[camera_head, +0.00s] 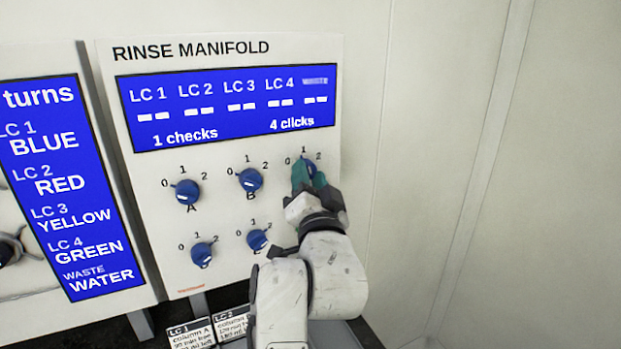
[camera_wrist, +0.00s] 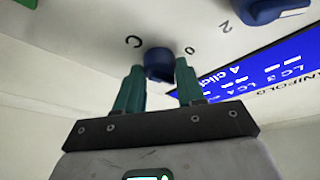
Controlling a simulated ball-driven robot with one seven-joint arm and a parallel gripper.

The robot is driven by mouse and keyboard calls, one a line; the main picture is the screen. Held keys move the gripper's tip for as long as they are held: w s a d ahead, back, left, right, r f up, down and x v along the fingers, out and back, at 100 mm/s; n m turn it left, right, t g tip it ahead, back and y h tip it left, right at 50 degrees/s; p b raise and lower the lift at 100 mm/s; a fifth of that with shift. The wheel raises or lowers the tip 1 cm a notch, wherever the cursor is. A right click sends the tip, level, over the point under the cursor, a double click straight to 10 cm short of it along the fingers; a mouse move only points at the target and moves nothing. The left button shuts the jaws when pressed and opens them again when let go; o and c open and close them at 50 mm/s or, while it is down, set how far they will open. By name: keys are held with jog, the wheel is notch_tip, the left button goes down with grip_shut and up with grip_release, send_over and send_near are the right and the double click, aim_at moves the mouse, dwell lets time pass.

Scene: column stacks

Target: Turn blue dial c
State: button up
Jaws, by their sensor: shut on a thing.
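Blue dial C (camera_head: 309,167) is the upper right knob on the rinse manifold panel (camera_head: 225,330). In the head view my gripper (camera_head: 306,178) covers most of it and its letter. The marks 0, 1 and 2 show around it. In the wrist view the dial (camera_wrist: 159,62) sits between my two green fingertips (camera_wrist: 160,72), beside the letter C. My gripper is shut on the dial. The dial's pointer direction cannot be told.
Blue dial A (camera_head: 187,191), blue dial B (camera_head: 250,179) and two lower blue dials (camera_head: 202,254) (camera_head: 257,240) are near. The display (camera_head: 230,108) above reads "1 checks" and "4 clicks". Bare wall (camera_head: 430,150) lies to the right. Small labelled cards (camera_head: 191,334) stand below.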

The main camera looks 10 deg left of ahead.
jog(key=shift+m+h, duration=0.6)
jog(key=shift+m, duration=0.9)
jog(key=o, duration=1)
jog(key=b+v, duration=0.1)
jog(key=v, duration=0.2)
jog(key=b+v, duration=0.1)
jog(key=v, duration=0.3)
jog(key=b+v, duration=0.1)
jog(key=v, duration=0.2)
jog(key=shift+s+d+r, duration=0.15)
jog(key=shift+s+r, duration=0.05)
jog(key=shift+s, duration=0.25)
